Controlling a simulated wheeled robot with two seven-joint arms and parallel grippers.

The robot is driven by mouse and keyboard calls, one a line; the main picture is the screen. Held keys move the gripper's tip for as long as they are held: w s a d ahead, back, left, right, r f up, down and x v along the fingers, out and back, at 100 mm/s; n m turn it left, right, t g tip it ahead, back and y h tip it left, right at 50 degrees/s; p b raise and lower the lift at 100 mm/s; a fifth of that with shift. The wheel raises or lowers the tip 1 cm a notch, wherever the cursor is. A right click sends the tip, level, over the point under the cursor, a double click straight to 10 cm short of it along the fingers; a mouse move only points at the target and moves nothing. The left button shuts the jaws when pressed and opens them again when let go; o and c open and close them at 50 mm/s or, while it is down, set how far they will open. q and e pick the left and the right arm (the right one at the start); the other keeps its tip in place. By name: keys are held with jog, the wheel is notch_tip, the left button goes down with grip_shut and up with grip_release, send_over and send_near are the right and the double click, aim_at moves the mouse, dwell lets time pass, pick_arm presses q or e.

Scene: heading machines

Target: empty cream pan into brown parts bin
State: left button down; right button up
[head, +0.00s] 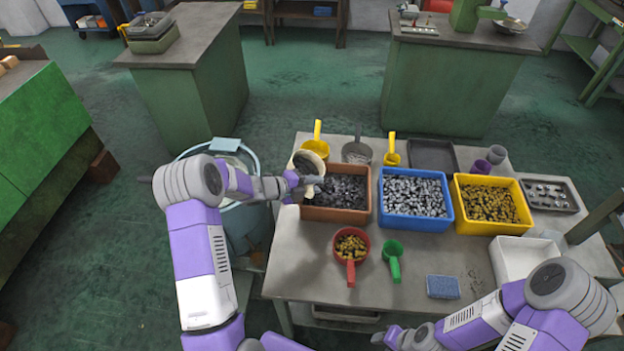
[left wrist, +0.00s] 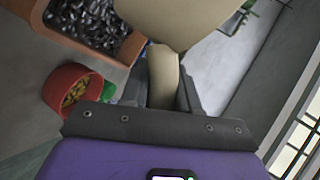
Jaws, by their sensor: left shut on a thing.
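The cream pan (head: 319,167) is above the back left corner of the brown parts bin (head: 337,215). Dark contents show in its mouth, and it looks tilted, though how far I cannot tell. My left gripper (head: 304,184) is shut on its handle. In the left wrist view the cream handle (left wrist: 163,78) sits between the fingers and the pan's underside (left wrist: 185,18) fills the top. The brown bin (left wrist: 129,48) also shows there, full of dark small parts. My right gripper (head: 388,338) is low at the table's front edge; its fingers are too small to read.
A blue bin (head: 414,222) and a yellow bin (head: 490,229) stand right of the brown one. A red pan (head: 351,255) with yellowish parts and a green scoop (head: 393,262) lie in front. A yellow-handled pan (head: 317,146) and a grey pan (head: 357,150) stand close behind.

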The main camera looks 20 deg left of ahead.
pick_arm(q)
jog(key=shift+w+d+f+m+g+y+p, duration=0.3)
jog(key=shift+d+f+m+g+y+p, duration=0.35)
jog(key=shift+y+p, duration=0.8)
jog(key=shift+w+d+f+m+g+y+p, duration=0.25)
jog(key=shift+d+m+g+y+p, duration=0.35)
jog(key=shift+g+y+p, duration=0.85)
jog(key=shift+w+d+f+m+g+y+p, duration=0.4)
jog(key=shift+d+y+p, duration=0.45)
jog(key=shift+y, duration=1.15)
jog(key=shift+s+a, duration=0.1)
jog(key=shift+s, duration=0.05)
